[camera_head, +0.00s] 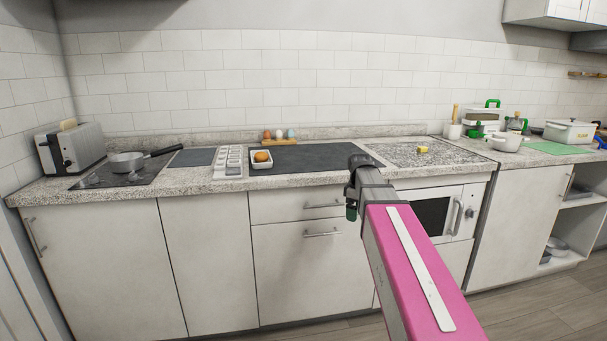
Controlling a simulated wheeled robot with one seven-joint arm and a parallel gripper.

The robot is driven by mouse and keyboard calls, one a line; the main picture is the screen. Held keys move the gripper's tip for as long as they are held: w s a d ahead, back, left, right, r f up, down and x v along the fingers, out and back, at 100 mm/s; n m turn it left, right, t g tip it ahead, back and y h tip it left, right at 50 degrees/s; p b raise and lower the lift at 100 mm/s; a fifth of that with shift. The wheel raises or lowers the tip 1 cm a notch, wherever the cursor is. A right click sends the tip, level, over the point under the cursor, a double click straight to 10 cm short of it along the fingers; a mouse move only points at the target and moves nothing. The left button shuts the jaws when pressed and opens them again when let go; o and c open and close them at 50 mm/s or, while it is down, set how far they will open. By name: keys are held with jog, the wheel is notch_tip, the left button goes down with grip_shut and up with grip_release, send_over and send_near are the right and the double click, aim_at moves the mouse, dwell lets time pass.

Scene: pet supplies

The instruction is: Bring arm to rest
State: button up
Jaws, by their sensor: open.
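My arm reaches in from the lower right in the head view. Its pink link with a pale strip runs up and to the left to a grey and black joint in front of the counter edge. A small dark part shows just below that joint. My gripper cannot be made out; it is hidden behind the arm or outside the picture. I see nothing held.
The speckled counter (210,178) spans the view. On it are a toaster (75,147), a pan (127,161), a white dish (261,167) with an orange item, a yellow block (422,149) and a white bowl (505,142).

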jog(key=s+f+m, duration=0.6)
jog(key=s+f, duration=0.2)
jog(key=f, duration=0.4)
jog(key=s+f+m, duration=0.5)
jog(key=s+f, duration=0.3)
jog(key=f, duration=0.4)
jog(key=shift+s+f+m, duration=0.25)
jog(key=shift+s+m, duration=0.15)
